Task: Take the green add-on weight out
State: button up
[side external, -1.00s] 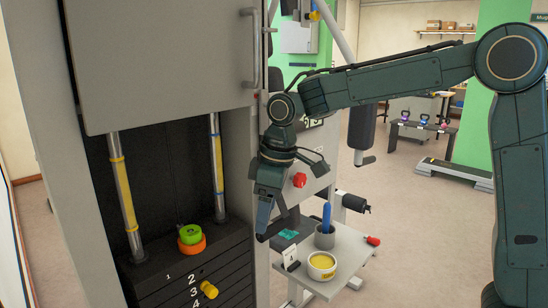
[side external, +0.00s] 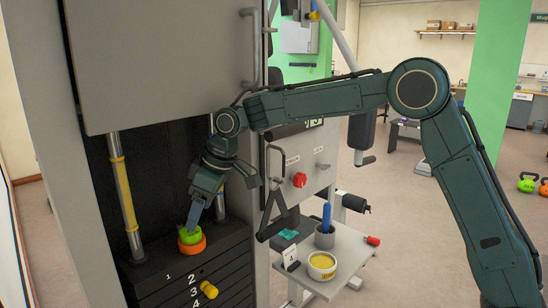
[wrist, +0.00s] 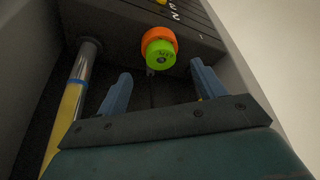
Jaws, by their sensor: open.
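The green add-on weight (side external: 190,236) sits on top of a wider orange weight (side external: 191,247) on the top plate of the weight stack. My gripper (side external: 193,222) is inside the machine's opening, pointing down just above the green weight. In the wrist view the green weight (wrist: 160,54) and the orange weight (wrist: 158,38) lie ahead, between the lines of my two blue fingers (wrist: 158,90). The fingers are spread and empty, with a gap to the green weight.
Steel guide rods with yellow bands, such as the left one (side external: 121,180), stand beside the weights. A grey panel (side external: 165,65) hangs above the opening. A yellow selector knob (side external: 209,290) sticks out of the stack (side external: 150,277). A side shelf (side external: 345,253) holds a bowl and a cup.

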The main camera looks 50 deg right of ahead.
aim_at(186, 230)
jog(key=shift+x, duration=2.85)
jog(key=c, duration=1.2)
jog(key=shift+c, duration=0.2)
jog(key=shift+w+r, duration=0.1)
jog(key=shift+r, duration=0.05)
jog(key=shift+r, duration=1.5)
jog(key=shift+d+r, duration=0.1)
jog(key=shift+r, duration=0.1)
jog(key=s+d, duration=1)
jog(key=s, duration=0.4)
jog(key=shift+s+d, duration=0.2)
jog(key=shift+s, duration=0.15)
